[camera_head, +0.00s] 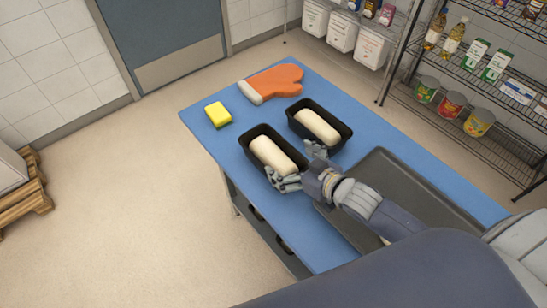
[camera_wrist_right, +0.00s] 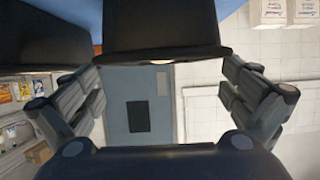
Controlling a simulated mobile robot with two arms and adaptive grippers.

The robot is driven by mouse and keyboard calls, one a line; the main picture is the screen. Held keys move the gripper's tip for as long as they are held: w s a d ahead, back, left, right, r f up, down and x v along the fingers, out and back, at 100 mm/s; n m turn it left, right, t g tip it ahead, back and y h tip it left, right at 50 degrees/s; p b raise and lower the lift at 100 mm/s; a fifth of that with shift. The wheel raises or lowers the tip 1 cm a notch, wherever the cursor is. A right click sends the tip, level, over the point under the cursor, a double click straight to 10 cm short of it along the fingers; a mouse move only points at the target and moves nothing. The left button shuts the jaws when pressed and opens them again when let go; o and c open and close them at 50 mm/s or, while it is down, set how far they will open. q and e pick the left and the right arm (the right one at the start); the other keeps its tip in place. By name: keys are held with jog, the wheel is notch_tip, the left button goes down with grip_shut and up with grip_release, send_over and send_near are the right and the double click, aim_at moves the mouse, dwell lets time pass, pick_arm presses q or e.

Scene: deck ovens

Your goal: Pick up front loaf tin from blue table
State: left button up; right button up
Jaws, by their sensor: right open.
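The front loaf tin (camera_head: 252,158) is black, stands upright on the blue table (camera_head: 212,142) and holds a pale loaf of dough (camera_head: 273,155). My right gripper (camera_head: 299,166) is open at the tin's near end, its fingers spread to either side of that end. In the right wrist view, the dark tin wall (camera_wrist_right: 160,38) fills the top centre, ahead of my open right gripper (camera_wrist_right: 161,78). Contact cannot be told. My left gripper is not in view.
A second black tin with dough (camera_head: 319,126) stands close by on the right. An orange oven mitt (camera_head: 275,83) and a yellow sponge (camera_head: 218,114) lie farther back. A dark tray (camera_head: 385,170) lies under and beside my right arm. Wire shelves stand at upper right.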

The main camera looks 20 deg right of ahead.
aim_at(274, 153)
jog(key=shift+w+a+f, duration=0.1)
jog(key=shift+w+a, duration=0.05)
jog(key=shift+w, duration=0.2)
jog(key=p+x, duration=0.1)
jog(key=x, duration=0.2)
jog(key=shift+a+f, duration=0.15)
jog(key=shift+a, duration=0.05)
jog(key=shift+w+a+f, duration=0.15)
jog(key=shift+w+f, duration=0.1)
jog(key=shift+w, duration=0.2)
jog(key=shift+s, duration=0.1)
jog(key=shift+c, duration=0.8)
jog(key=c, duration=0.8)
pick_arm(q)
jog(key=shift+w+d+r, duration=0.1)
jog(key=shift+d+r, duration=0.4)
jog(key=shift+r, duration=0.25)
pick_arm(e)
jog(key=shift+r, duration=0.1)
